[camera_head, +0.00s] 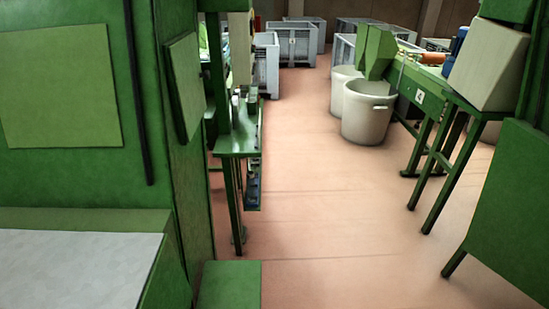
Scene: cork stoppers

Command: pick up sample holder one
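I cannot make out sample holder one for certain. A narrow green workbench (238,143) stands left of the middle, with a few small grey and white items (247,100) on its upper part. They are too small to tell what they are. Dark and bluish items (254,185) sit on a lower ledge at its right side. My gripper is not in view.
A large green machine (75,120) fills the left, with a low green block (229,284) at its foot. White bins (369,112) and green stands (437,160) line the right. Grey crates (293,42) stand at the back. The reddish floor (330,190) between is clear.

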